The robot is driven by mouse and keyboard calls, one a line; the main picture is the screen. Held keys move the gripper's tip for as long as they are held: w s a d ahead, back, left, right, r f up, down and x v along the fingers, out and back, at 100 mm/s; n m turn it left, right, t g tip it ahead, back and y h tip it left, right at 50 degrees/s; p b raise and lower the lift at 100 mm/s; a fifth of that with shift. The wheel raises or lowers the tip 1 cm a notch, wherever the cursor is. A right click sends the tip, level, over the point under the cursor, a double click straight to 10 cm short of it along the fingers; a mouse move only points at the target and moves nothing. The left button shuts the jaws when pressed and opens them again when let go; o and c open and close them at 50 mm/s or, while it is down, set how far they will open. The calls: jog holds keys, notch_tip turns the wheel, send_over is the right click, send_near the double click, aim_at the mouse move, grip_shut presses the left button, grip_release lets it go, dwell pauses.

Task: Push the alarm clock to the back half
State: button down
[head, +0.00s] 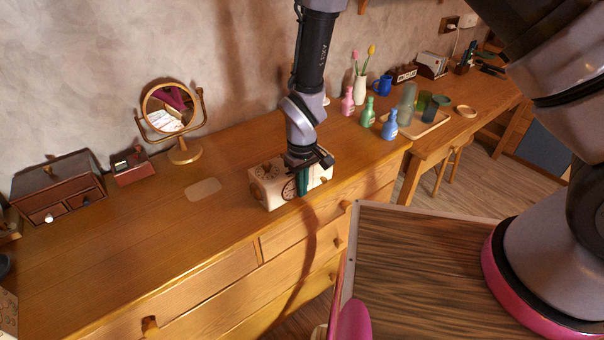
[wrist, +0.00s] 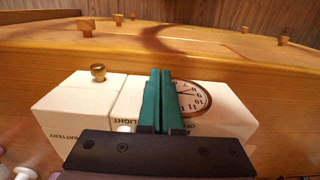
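The alarm clock (head: 268,190) is a cream box with dark round dials, near the front edge of the wooden dresser top. It also shows in the wrist view (wrist: 222,105), with a dial, printed labels and a brass knob. My gripper (head: 303,188) points down at the clock, and its teal fingers hide part of it. In the wrist view the fingers (wrist: 161,78) are together with nothing visible between them. They overlap the clock's body beside the dial; whether they touch it I cannot tell.
A pale flat patch (head: 203,189) lies left of the clock. A round mirror (head: 172,108), a small box (head: 133,168) and a drawer chest (head: 57,195) stand at the back left. Several bottles, including a green one (head: 367,112), and a tray (head: 416,130) stand to the right.

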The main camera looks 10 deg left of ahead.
jog(key=shift+w+a, duration=0.55)
jog(key=shift+a, duration=0.1)
jog(key=shift+w+a, duration=1.65)
jog(key=shift+a, duration=0.35)
jog(key=shift+w+a, duration=1.6)
jog(key=shift+a, duration=0.2)
jog(key=shift+w+a, duration=1.65)
jog(key=shift+a, duration=0.25)
jog(key=shift+w+a, duration=0.1)
